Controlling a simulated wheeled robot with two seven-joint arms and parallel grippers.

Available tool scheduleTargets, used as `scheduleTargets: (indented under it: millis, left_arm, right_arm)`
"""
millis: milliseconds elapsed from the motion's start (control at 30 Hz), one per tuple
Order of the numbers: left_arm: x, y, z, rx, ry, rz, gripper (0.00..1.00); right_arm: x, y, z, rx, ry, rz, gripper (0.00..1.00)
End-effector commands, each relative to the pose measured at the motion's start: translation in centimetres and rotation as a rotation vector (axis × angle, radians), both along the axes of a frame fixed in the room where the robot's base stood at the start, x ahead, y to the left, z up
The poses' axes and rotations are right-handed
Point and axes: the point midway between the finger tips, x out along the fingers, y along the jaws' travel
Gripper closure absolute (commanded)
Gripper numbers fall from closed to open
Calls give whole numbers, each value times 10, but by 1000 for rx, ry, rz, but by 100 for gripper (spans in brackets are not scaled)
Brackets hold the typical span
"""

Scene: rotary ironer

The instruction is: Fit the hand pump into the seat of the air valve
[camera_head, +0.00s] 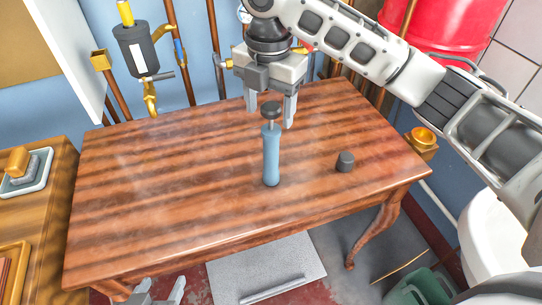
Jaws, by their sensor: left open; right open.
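The hand pump (271,158), a light blue cylinder with a thin rod and black knob on top, stands upright on the wooden table. My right gripper (270,112) points down, open, with its fingers on either side of the black knob in the picture; I see no clear contact. My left gripper (163,289) is open and empty at the bottom edge, in front of the table. A small dark cylinder (345,161) stands on the table right of the pump. I cannot tell whether it, or a brass cup on the wall side, is the air valve's seat.
The wooden table (150,205) is mostly bare, with free room left of the pump. A brass cup (423,138) sits by its right edge, and another brass fitting (101,60) is at the left by the pipes. A red tank (440,30) stands behind.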

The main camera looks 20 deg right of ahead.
Motion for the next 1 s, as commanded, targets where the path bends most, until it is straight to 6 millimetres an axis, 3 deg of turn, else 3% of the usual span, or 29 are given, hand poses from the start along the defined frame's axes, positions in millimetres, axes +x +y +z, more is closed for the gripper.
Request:
scheduleTargets:
  millis: [200,467,533,700,1000]
  left_arm:
    - [0,1,-1,2,1,0,44]
    - [1,1,-1,4,0,0,44]
    - [1,1,-1,5,0,-1,44]
    - [1,2,-1,6,-1,-2,44]
    - [1,2,-1,7,0,-3,44]
  right_arm:
    - [-1,-2,-30,-1,2,0,40]
    - [0,-2,-34,-1,1,1,40]
    - [0,-2,-33,-1,1,0,51]
    - [0,-2,-33,-1,1,0,98]
    - [0,-2,-31,1,-1,0,100]
